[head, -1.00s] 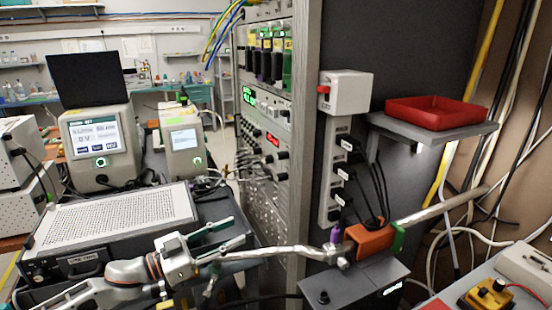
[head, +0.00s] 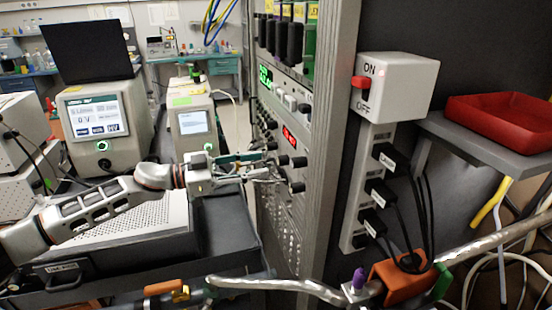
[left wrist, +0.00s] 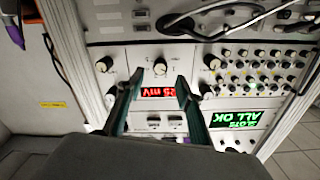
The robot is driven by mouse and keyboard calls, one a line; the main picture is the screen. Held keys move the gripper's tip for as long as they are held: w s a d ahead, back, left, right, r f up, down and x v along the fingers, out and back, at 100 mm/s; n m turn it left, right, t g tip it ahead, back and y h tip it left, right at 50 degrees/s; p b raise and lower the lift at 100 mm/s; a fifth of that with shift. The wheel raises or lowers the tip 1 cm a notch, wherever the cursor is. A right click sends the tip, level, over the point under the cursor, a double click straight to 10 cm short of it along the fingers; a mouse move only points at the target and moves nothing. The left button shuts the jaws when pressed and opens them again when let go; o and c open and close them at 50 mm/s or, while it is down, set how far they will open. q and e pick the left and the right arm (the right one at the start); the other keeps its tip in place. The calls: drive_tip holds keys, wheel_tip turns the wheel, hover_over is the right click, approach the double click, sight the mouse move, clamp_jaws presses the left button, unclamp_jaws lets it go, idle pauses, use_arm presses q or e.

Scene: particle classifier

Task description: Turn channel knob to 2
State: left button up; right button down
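In the left wrist view, a panel with a red display (left wrist: 158,92), seen upside down, has several dark knobs with pale caps. The middle knob (left wrist: 160,67) has marks around it; its labels are too small to read, so I cannot confirm it is the channel knob. My left gripper (left wrist: 160,77) is open, its two green fingers spread to either side of the display, tips close to the middle knob. Contact cannot be told. In the head view, my left gripper (head: 268,166) is at the rack's front, below the red display (head: 289,137), partly covering the knobs.
The rack's metal side post (head: 330,130) stands right of the panel. A white ON/OFF switch box (head: 397,85), plugged cables and a red tray (head: 500,120) are farther right. A silver pipe (head: 290,286) crosses low in front. Other small knobs (left wrist: 250,65) crowd beside the panel.

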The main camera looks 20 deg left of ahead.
sight(283, 161)
use_arm(q)
drive_tip(key=x, duration=0.5)
drive_tip(key=shift+w+d, duration=0.2)
drive_tip(key=shift+d, duration=0.05)
clamp_jaws()
